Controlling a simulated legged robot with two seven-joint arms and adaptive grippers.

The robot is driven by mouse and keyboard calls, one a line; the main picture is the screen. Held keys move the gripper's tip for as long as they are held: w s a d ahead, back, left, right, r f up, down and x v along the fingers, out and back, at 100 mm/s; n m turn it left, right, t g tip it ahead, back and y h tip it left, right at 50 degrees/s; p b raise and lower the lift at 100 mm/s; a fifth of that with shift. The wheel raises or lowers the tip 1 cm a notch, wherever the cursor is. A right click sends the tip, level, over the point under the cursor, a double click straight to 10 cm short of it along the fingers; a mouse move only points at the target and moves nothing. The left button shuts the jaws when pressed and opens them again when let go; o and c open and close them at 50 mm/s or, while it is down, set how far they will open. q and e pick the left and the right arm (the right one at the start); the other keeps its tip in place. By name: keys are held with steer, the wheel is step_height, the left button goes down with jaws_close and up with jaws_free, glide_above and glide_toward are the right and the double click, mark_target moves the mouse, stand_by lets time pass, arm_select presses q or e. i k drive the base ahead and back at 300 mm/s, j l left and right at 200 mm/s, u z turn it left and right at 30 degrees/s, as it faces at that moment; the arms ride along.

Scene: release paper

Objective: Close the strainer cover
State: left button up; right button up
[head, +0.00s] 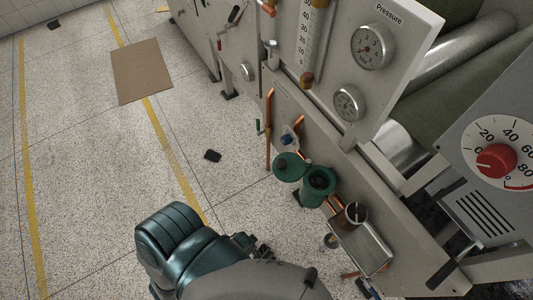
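The strainer (318,186) is a green, round-mouthed body low on the machine's side, right of the picture's middle. Its dark mouth shows uncovered. The round green strainer cover (287,167) stands swung out to the left of the mouth, beside it. A teal and grey arm of mine crosses the bottom of the picture. Small dark parts that look like my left gripper (255,246) show behind the grey link, below and left of the strainer and apart from it. Its fingers are mostly hidden, so I cannot tell whether it is open. My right gripper is not in view.
A copper pipe (268,130) and a blue-topped fitting (288,139) stand close to the cover. A metal tray (362,247) with a round cup (355,213) sits below right of the strainer. Gauges and a red dial (495,160) are on the machine. The speckled floor at left is mostly clear.

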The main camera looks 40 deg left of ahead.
mark_target(288, 168)
steer(key=j+u, duration=0.1)
steer(key=u, duration=0.7)
